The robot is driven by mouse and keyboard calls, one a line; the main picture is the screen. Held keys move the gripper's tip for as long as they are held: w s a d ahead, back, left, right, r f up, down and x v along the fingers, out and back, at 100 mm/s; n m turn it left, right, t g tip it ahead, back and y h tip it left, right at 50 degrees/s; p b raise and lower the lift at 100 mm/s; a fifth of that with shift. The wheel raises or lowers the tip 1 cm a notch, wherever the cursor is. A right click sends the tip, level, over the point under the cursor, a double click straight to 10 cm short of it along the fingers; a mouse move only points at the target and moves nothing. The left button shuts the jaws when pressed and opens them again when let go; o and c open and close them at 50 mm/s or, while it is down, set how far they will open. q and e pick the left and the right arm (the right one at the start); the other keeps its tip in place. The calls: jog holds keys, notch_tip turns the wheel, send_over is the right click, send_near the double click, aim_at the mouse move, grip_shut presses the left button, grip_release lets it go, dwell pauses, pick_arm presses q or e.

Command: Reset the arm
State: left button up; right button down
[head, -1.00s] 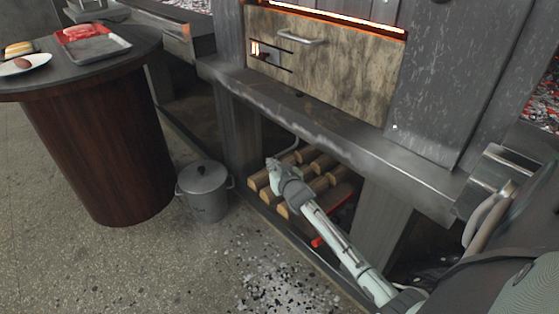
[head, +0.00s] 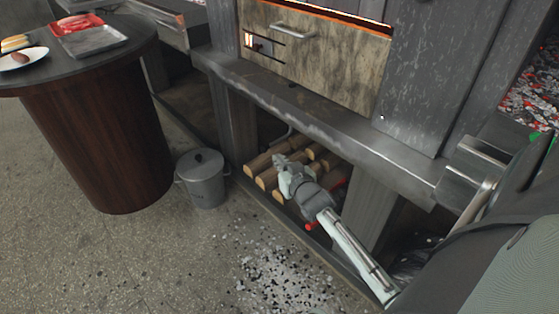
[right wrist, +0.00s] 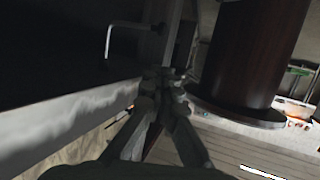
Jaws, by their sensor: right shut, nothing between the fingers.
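My right arm reaches in from the lower right of the head view. Its gripper (head: 281,161) is shut and empty, in front of the opening under the grill where split logs (head: 266,163) are stacked. In the right wrist view the two fingers (right wrist: 165,78) meet, with nothing between them. I cannot tell whether the gripper touches anything. My left gripper is not in view.
A grey lidded bin (head: 203,180) stands on the floor left of the logs. A round dark table (head: 125,50) with a metal tray (head: 92,42) is at the left. The grill's stone ledge (head: 330,122) juts out above the arm. Dark bits litter the floor (head: 275,275).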

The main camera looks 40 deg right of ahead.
jog(key=shift+f, duration=0.1)
dwell(0.4)
